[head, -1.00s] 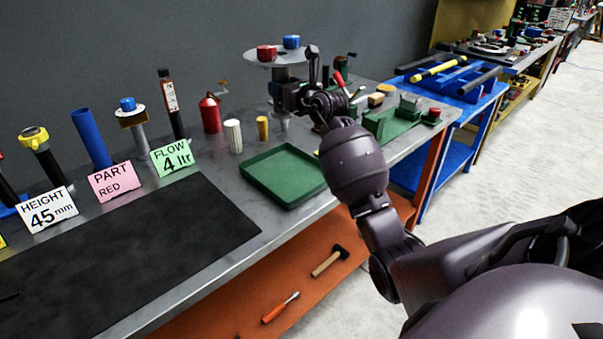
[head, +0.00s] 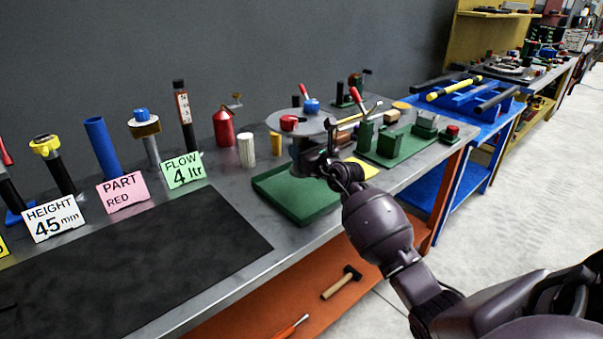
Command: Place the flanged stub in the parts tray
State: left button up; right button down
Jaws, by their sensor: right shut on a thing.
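The fingertips and the lower part of the stub are hard to make out. The green parts tray (head: 268,187) lies on the grey bench, below and behind the gripper in the picture. The gripper and wrist cover part of its right side, and the inside that shows is empty. The gap between stub and tray cannot be judged. My left gripper is not in view.
A red bottle (head: 223,127), a ribbed white cylinder (head: 246,151) and a yellow cylinder (head: 276,144) stand behind the tray. Green fixtures (head: 392,150) stand to its right. Signs and a dark mat (head: 130,262) lie to the left.

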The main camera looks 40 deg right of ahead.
jog(key=shift+f, duration=0.6)
notch_tip(320, 180, down, 4)
jog(key=shift+r+b, duration=0.1)
jog(key=shift+b, duration=0.7)
jog(key=shift+f, duration=0.5)
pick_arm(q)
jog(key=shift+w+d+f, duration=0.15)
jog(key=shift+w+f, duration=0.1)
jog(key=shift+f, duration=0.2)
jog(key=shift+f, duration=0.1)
pick_arm(e)
jog(key=c, duration=1)
grip_release()
jog(key=shift+f, duration=0.3)
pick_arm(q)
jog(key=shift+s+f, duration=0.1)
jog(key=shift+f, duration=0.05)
pick_arm(e)
jog(key=o, duration=0.5)
